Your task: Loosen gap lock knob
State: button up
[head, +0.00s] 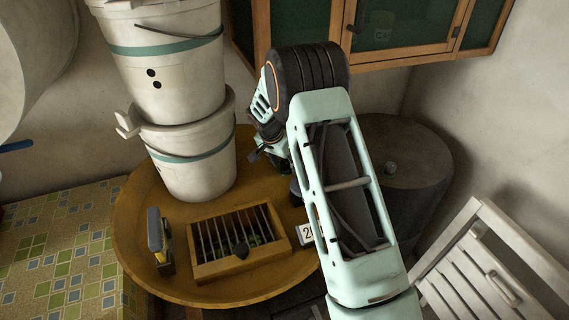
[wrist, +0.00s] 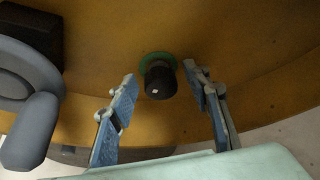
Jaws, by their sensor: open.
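In the wrist view a dark round knob (wrist: 160,82) with a small white mark and a green ring at its base sits on an ochre surface. My gripper (wrist: 161,73) is open, with one blue-grey finger on each side of the knob. Gaps show between the knob and both fingers, so it is not gripped. In the head view my gripper (head: 266,152) is over the back of the round ochre table (head: 140,215), partly hidden by my arm. I cannot make out this knob there.
Stacked white buckets (head: 190,165) stand left of my gripper. A barred wooden box (head: 238,268) and a grey-and-yellow block (head: 160,242) sit in front. A dark drum (head: 405,165) and a white slatted chair (head: 490,265) are to the right. A grey rounded object (wrist: 28,90) is at the left in the wrist view.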

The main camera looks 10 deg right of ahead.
jog(key=shift+c, duration=0.3)
jog(key=c, duration=1.1)
jog(key=shift+d+f+n+t+y+b, duration=0.1)
jog(key=shift+n+t+y+b, duration=0.2)
jog(key=shift+n+b, duration=0.7)
jog(key=n+y+b, duration=0.1)
jog(key=n, duration=0.2)
jog(key=shift+d, duration=0.15)
jog(key=n+y, duration=0.1)
jog(key=n, duration=0.1)
jog(key=n+y+p, duration=0.1)
jog(key=n, duration=0.2)
jog(key=shift+d+r+t, duration=0.1)
jog(key=shift+r+t, duration=0.1)
jog(key=shift+t, duration=0.1)
jog(key=shift+f+n+y+p, duration=0.1)
jog(key=shift+n+y+p, duration=0.4)
jog(key=shift+n, duration=1.4)
jog(key=shift+s+g, duration=0.1)
jog(key=shift+g, duration=0.3)
